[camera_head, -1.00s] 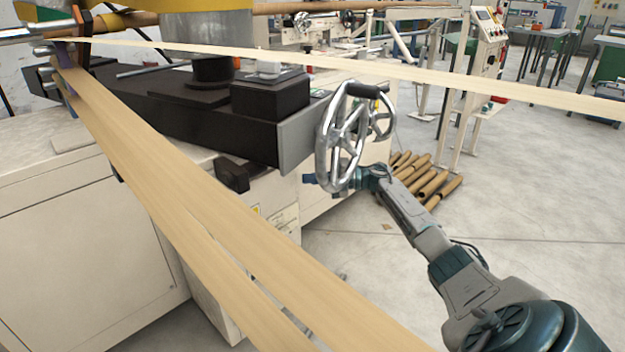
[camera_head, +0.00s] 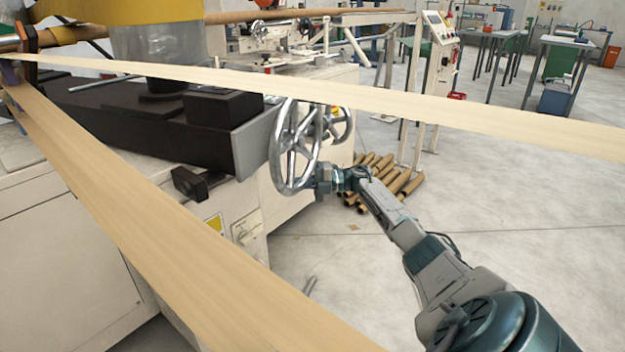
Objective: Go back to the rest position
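My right arm comes in from the lower right and reaches toward the machine. Its gripper (camera_head: 322,181) is beside the lower right rim of a silver spoked handwheel (camera_head: 278,160). The fingertips are small and partly lost against the wheel, so I cannot tell whether they are open or shut, or whether they touch the rim. My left gripper is not in view. A pale paper strip crosses in front of the top of the handwheel and hides part of it.
The upper paper strip (camera_head: 430,112) spans the view to the right edge. A wide strip (camera_head: 150,215) runs down to the bottom centre. Brown tubes (camera_head: 402,183) lie on the floor behind my arm. A control stand (camera_head: 437,60) is farther back.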

